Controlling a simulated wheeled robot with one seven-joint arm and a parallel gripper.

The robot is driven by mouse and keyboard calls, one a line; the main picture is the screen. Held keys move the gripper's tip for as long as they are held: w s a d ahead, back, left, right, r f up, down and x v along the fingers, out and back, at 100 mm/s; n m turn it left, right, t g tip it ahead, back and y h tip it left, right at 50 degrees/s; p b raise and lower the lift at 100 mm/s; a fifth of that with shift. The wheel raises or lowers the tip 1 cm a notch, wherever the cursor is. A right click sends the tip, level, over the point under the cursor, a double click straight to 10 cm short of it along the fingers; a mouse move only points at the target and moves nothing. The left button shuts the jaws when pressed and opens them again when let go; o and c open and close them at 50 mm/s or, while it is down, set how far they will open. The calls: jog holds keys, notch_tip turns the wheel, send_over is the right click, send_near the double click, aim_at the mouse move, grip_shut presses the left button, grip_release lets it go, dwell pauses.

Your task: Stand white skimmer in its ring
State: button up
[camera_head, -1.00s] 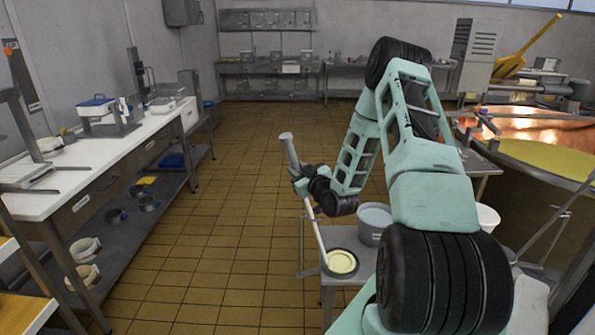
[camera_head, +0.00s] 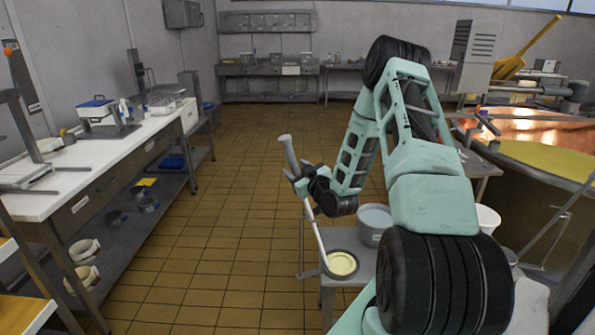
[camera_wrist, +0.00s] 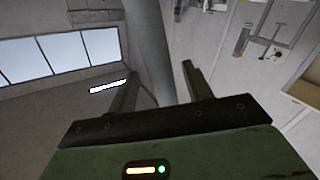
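The white skimmer (camera_head: 315,226) has a long pale shaft and a thicker grey handle (camera_head: 288,153). It stands tilted, its top leaning left, with its lower end at the left side of a dark grey ring (camera_head: 328,272). The ring sits on a small grey table and surrounds a cream disc. I cannot tell whether the shaft end is inside the ring or against its rim.
A grey bucket (camera_head: 374,222) stands behind the ring on the small table (camera_head: 328,298). A copper vat (camera_head: 545,165) is at the right. A white-topped bench (camera_head: 95,158) runs along the left. The tiled floor between is clear.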

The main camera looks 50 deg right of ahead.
jog(key=shift+s, duration=0.1)
jog(key=p+v, duration=0.3)
jog(key=v, duration=1.4)
jog(key=shift+s+a, duration=0.1)
jog(key=shift+a, duration=0.05)
